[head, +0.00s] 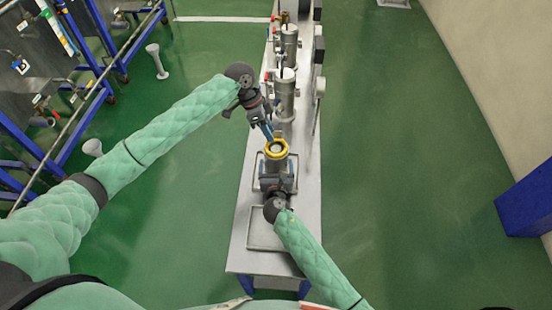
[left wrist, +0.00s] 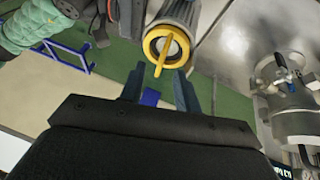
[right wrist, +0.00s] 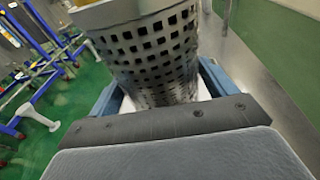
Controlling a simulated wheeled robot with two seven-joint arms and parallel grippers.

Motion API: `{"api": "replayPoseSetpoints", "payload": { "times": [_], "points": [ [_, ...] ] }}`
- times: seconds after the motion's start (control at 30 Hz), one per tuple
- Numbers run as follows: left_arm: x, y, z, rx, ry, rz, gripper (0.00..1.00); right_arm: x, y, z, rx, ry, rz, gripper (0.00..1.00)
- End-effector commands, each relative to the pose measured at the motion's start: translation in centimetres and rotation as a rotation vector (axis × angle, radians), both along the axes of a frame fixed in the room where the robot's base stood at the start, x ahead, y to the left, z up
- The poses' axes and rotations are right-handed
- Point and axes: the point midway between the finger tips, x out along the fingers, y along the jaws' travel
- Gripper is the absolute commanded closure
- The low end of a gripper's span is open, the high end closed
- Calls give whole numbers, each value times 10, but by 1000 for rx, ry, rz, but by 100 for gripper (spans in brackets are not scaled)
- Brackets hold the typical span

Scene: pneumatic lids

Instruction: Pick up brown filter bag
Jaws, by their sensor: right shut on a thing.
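A perforated grey metal basket (right wrist: 155,55) stands upright between the fingers of my right gripper (right wrist: 160,92), which is shut on it. A yellow ring with a crossbar handle sits at the top of the basket; this ring (head: 276,148) shows in the head view and as a yellow ring (left wrist: 168,45) in the left wrist view. My left gripper (head: 268,132) is open and empty just beyond the ring. In the left wrist view its fingers (left wrist: 161,88) point toward the ring, apart from it. I cannot make out a brown filter bag; the basket's inside is mostly hidden.
A long, narrow metal bench (head: 243,210) carries a shallow tray (head: 262,236) at the near end. Steel filter housings (head: 285,92) stand in a row farther along it. Blue-framed equipment (head: 100,90) is at the left.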

Motion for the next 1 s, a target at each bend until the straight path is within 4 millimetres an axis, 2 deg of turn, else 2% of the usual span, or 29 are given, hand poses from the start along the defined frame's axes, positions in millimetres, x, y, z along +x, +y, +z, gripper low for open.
{"api": "replayPoseSetpoints", "payload": {
  "times": [0.17,0.4,0.57,1.0],
  "points": [
    [-3,-8,-20,0,1,1,67,0,0,0,0,1,0,36],
    [-3,-9,-22,0,0,0,67,0,0,0,0,1,0,36],
    [-3,-9,-22,0,0,0,99,0,0,0,0,0,0,36],
    [-3,-9,-21,-1,0,0,100,0,0,0,0,1,-1,36]
  ]
}}
